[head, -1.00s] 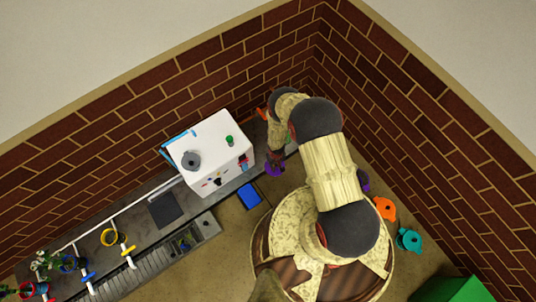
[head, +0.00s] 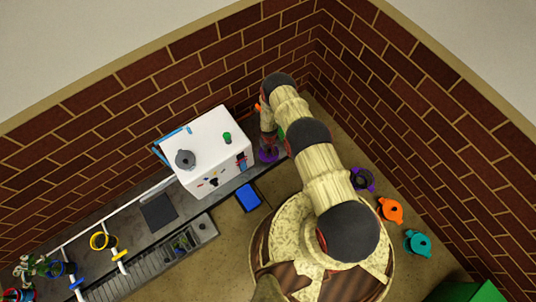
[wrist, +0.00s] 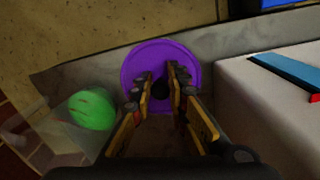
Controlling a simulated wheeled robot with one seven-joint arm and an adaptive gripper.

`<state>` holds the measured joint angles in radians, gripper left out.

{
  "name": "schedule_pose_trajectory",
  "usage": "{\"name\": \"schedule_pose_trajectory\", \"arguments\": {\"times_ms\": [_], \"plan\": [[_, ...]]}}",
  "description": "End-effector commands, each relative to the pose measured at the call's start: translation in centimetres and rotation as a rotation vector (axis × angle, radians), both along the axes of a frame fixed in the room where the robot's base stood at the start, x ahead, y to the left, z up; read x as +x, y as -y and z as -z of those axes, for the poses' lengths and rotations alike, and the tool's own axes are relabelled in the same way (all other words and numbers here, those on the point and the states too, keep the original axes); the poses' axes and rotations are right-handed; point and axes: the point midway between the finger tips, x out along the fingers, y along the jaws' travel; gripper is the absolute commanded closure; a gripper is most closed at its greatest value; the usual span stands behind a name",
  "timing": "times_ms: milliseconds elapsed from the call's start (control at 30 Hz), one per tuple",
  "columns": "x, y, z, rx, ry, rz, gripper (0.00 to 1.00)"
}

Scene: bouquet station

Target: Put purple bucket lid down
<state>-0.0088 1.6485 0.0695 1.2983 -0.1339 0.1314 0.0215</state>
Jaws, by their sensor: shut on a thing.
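The purple bucket lid (wrist: 133,72) is a round disc with a dark knob (wrist: 161,89) at its middle. My gripper (wrist: 162,84) is shut on this knob, with one finger on each side. In the head view the lid (head: 268,156) shows below my gripper, at the right end of the grey counter, beside the white box. I cannot tell whether the lid touches the counter. The purple bucket (head: 363,180) stands on the floor right of my arm, with a dark inside showing.
The white box (head: 209,147) stands close to the lid's left in the head view. A green round thing (wrist: 92,109) lies near the lid. Orange (head: 391,210) and teal (head: 418,243) buckets stand on the floor. The grey counter (head: 182,194) runs left.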

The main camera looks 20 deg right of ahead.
Motion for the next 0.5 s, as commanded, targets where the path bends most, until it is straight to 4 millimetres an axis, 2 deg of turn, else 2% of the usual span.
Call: {"name": "schedule_pose_trajectory", "arguments": {"times_ms": [33, 200, 367, 500], "plan": [[0.7, 0.0, 1.2, -0.001, 0.002, 0.0, 1.0], [2.1, 0.0, 2.6, 0.0, 0.002, -0.001, 1.0], [2.6, 0.0, 3.1, 0.0, 0.001, 0.0, 1.0], [2.8, 0.0, 4.9, 0.0, 0.0, 0.0, 1.0]]}}
